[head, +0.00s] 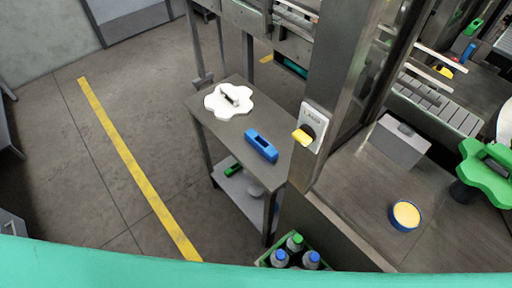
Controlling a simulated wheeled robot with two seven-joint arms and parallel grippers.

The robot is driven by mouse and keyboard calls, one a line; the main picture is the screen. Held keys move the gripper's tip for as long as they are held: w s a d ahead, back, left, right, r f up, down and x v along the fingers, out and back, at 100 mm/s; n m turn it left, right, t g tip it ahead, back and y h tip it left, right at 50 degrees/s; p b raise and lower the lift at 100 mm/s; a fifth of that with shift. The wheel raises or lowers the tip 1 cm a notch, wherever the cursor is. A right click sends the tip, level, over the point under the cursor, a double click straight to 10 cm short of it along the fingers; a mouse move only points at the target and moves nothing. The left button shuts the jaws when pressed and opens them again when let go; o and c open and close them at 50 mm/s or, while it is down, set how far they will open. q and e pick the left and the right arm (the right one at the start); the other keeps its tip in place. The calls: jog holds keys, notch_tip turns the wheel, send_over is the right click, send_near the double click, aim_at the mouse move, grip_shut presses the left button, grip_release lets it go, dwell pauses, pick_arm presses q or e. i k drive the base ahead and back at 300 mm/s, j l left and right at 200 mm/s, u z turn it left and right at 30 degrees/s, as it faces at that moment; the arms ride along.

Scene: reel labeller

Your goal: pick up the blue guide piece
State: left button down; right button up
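The blue guide piece (262,145) is a blue block with a slot-like recess in its top. It lies on the upper shelf of a small grey metal side table (232,131), near the table's right side. A white lobed piece (229,101) with a dark slot lies behind it to the left on the same top, apart from it. Neither of my grippers is in the head view.
A machine post with a yellow-handled switch (305,134) stands right of the table. A crate of bottles (291,256) sits below. At right, a worktop holds a grey box (398,142), a round yellow-topped tin (404,216) and a green lobed piece (485,172). Floor at left is clear.

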aim_at(270, 153)
jog(key=j+z, duration=0.4)
jog(key=j, duration=0.75)
jog(key=i+j+z, duration=0.15)
jog(key=j, duration=0.35)
jog(key=i+j+z, duration=0.15)
jog(key=j, duration=0.35)
jog(key=i+j+z, duration=0.2)
jog(key=j, duration=0.3)
jog(key=j+z, duration=0.15)
jog(key=j, duration=0.4)
jog(key=i+j+z, duration=0.1)
jog(key=j, duration=0.2)
jog(key=i+j+z, duration=0.15)
jog(key=j, duration=0.2)
jog(key=j+z, duration=0.1)
jog(key=j, duration=0.2)
jog(key=i+z, duration=0.25)
jog(key=i, duration=0.25)
